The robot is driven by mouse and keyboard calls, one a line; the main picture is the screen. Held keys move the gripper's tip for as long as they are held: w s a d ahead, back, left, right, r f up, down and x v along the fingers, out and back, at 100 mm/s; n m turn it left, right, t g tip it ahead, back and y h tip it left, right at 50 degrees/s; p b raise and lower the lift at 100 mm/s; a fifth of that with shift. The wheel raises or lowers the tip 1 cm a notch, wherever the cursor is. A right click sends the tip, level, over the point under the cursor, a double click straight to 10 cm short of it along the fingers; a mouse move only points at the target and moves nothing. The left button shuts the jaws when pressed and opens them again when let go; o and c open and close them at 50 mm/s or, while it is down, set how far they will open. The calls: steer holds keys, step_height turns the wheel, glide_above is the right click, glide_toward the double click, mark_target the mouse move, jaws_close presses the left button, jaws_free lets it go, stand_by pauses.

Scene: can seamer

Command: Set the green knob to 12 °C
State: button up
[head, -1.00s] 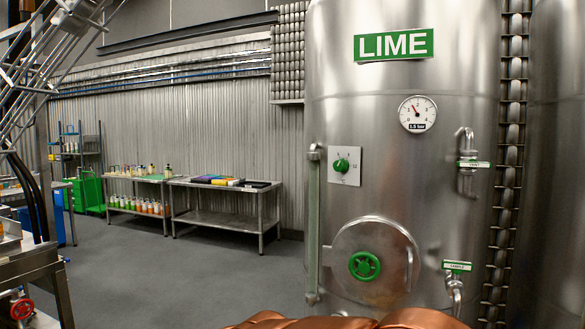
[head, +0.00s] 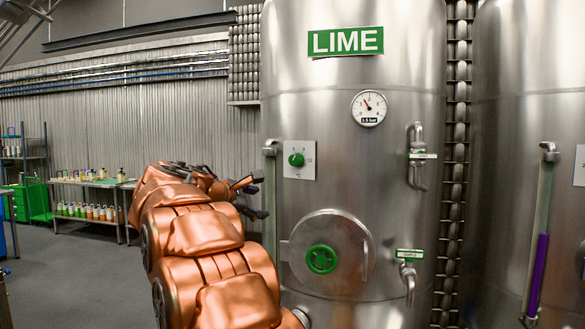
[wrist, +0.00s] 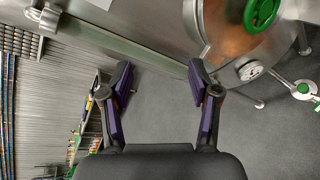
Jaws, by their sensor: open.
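The green knob (head: 296,160) sits on a pale square plate (head: 305,174) on the steel LIME tank (head: 330,200). Small marks stand around the knob, with one at its right side; its exact setting is too small to read. My gripper (head: 259,198) is left of the tank, below and left of the knob, apart from it. In the wrist view my gripper (wrist: 160,75) is open, with two purple-padded fingers spread and nothing between them. The knob cannot be made out in the wrist view.
A green handwheel (head: 321,259) on a round hatch sits below the knob; it also shows in the wrist view (wrist: 261,12). A vertical sight tube (head: 270,190) runs between my gripper and the knob. A gauge (head: 369,108) and taps (head: 407,278) are to the right.

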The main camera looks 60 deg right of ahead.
mark_target(293, 161)
steer(key=d+r+h, duration=0.1)
steer(key=d+r, duration=0.1)
steer(key=r, duration=0.1)
steer(key=s+d+r+g+h, duration=0.1)
steer(key=d+r, duration=0.2)
steer(key=d+r+g+h, duration=0.1)
steer(key=d+r, duration=0.2)
steer(key=shift+s+r+n, duration=0.2)
steer(key=shift+r+n, duration=0.1)
steer(key=shift+r, duration=0.05)
steer(key=d+p, duration=0.1)
steer(key=d, duration=0.5)
steer(key=shift+s, duration=0.2)
steer(key=shift+f, duration=0.1)
steer(key=c, duration=1.1)
steer(key=shift+c, duration=0.2)
